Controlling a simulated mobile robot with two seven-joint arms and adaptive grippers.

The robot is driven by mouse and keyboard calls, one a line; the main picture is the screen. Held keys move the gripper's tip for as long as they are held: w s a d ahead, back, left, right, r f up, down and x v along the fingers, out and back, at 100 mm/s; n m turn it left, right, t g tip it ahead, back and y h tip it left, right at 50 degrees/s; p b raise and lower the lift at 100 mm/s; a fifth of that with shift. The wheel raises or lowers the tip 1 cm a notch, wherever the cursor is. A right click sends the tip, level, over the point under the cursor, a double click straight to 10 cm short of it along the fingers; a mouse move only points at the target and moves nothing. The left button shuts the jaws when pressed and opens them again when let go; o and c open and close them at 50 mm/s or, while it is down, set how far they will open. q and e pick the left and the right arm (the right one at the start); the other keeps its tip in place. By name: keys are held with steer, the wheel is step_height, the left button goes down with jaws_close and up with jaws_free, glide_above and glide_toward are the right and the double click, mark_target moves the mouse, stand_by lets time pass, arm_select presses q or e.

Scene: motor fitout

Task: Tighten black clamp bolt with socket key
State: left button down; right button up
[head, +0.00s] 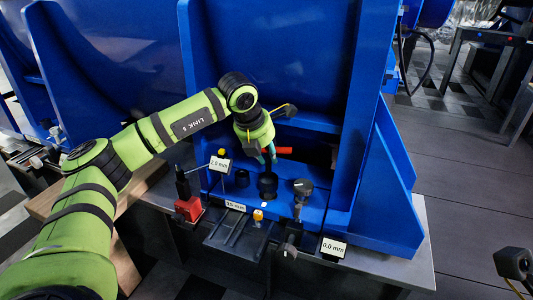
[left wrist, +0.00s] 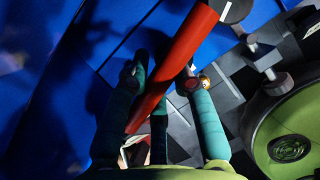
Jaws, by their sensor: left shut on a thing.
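My left gripper (head: 267,157) has teal fingers and points down in front of the blue frame. It is shut on a red bar-like handle, which I take for the socket key (head: 281,151). The key's working end is not clear.
A black round knob (head: 303,187) stands right of the cylinder. A red block (head: 189,208) sits to the left. Labels read 2.0 mm (head: 219,163), 35 mm (head: 235,206) and 0.0 mm (head: 333,247). Blue upright plates (head: 365,110) rise close behind and to the right.

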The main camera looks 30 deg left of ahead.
arm_select(q)
steer(key=shift+r, duration=0.1)
steer(key=shift+f+b, duration=0.8)
steer(key=shift+f, duration=0.6)
stand_by(0.5)
stand_by(0.3)
steer(key=shift+r+m+h+p, duration=0.15)
steer(key=shift+m+h+p, duration=0.15)
steer(key=shift+m+p, duration=0.45)
steer(key=shift+w+m+h, duration=0.1)
steer(key=shift+m+h, duration=0.3)
steer(key=shift+m, duration=0.35)
